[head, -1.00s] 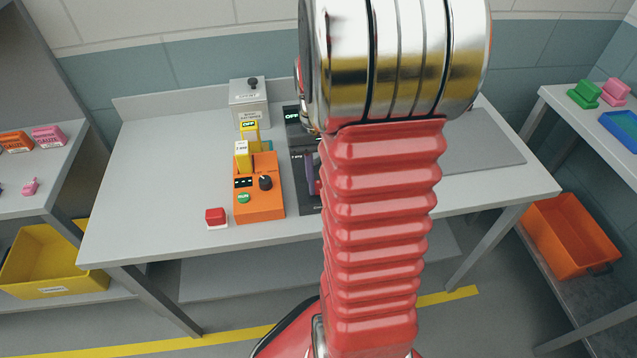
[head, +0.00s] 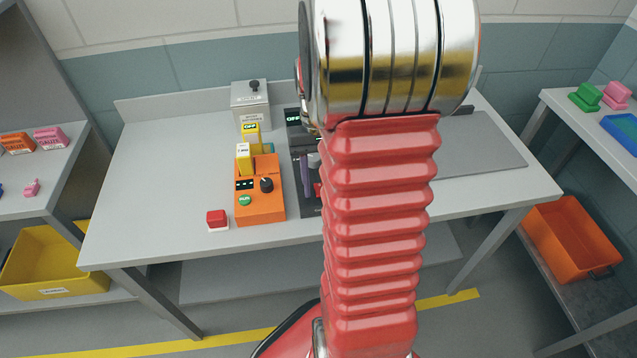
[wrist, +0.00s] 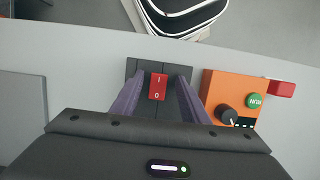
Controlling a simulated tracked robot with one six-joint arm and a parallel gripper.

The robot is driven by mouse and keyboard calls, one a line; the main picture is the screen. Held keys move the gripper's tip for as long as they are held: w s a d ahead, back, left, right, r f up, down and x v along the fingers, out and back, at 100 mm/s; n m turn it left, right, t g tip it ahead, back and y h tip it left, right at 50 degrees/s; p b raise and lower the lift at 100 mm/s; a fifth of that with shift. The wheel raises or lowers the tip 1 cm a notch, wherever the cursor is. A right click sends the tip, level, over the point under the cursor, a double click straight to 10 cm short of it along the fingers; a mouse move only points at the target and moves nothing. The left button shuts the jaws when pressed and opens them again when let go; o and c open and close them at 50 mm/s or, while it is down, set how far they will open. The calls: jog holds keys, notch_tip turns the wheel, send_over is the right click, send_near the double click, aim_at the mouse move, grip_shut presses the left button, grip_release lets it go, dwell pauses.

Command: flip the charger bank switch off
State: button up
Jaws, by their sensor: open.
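The charger bank is a dark panel on the bench, largely hidden by my arm in the head view (head: 300,135). Its red rocker switch (wrist: 158,87), marked I and 0, shows in the wrist view; which side is pressed is not clear. My gripper (wrist: 159,77) is open, with one purple finger on each side of the red switch. No contact with the switch is clear. In the head view one purple finger (head: 309,174) shows left of my arm, over the panel.
An orange control box (head: 260,205) with a knob and green button stands close beside the panel. A red button (head: 217,218) sits left of it, and a grey box (head: 250,103) behind. The bench's left side is clear.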

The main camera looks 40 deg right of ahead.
jog(key=shift+r, duration=0.1)
jog(key=v, duration=1.3)
jog(key=shift+w+r, duration=0.15)
jog(key=shift+r, duration=0.05)
jog(key=shift+d, duration=0.1)
jog(key=s+a+n+t, duration=0.3)
jog(key=a+t, duration=0.1)
jog(key=a, duration=0.8)
jog(key=s+a+r+n+t+h, duration=0.1)
jog(key=s+a+n+t, duration=0.2)
jog(key=a, duration=1)
jog(key=shift+s+a+r+n+t+h, duration=0.3)
jog(key=shift+s+n+t, duration=0.1)
jog(key=shift+s+t, duration=0.1)
